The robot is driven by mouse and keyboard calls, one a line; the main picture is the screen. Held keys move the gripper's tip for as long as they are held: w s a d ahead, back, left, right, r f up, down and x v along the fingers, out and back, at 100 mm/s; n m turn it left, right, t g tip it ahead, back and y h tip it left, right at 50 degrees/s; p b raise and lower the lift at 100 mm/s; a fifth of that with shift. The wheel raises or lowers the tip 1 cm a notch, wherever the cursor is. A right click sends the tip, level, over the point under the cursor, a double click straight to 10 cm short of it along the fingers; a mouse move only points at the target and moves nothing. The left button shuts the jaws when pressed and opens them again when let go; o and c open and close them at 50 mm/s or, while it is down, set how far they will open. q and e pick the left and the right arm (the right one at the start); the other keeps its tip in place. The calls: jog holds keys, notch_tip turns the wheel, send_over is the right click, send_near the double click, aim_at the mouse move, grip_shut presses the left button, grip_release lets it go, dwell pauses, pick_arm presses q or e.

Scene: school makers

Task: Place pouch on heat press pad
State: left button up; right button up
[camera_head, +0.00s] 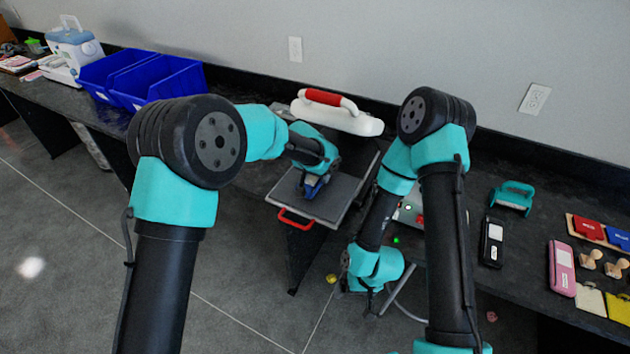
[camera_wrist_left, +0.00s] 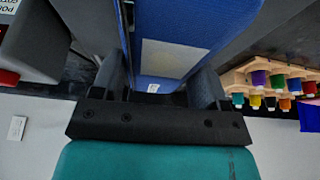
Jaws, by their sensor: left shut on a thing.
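My left gripper (camera_head: 314,184) is over the heat press pad (camera_head: 342,192), a grey square plate with a red handle at its front. It is shut on a blue pouch (camera_head: 309,193), mostly hidden below the gripper. In the left wrist view the blue pouch (camera_wrist_left: 198,28), with a pale label, fills the space between the fingers (camera_wrist_left: 160,85). I cannot tell whether the pouch touches the pad. My right gripper (camera_head: 366,286) hangs low in front of the table edge, and its fingers are too small to read.
The white upper press part with a red grip (camera_head: 335,112) stands behind the pad. Blue bins (camera_head: 150,80) are at the left. A black case (camera_head: 492,242), a pink case (camera_head: 562,268) and a teal tool (camera_head: 513,197) lie at the right. A wooden rack (camera_wrist_left: 270,82) shows in the wrist view.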

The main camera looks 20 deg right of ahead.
aim_at(315, 181)
pick_arm(q)
jog(key=shift+w, duration=0.15)
jog(key=shift+f, duration=1.75)
jog(key=shift+f, duration=0.15)
jog(key=o, duration=1)
jog(key=shift+c, duration=0.2)
jog(key=v, duration=1.2)
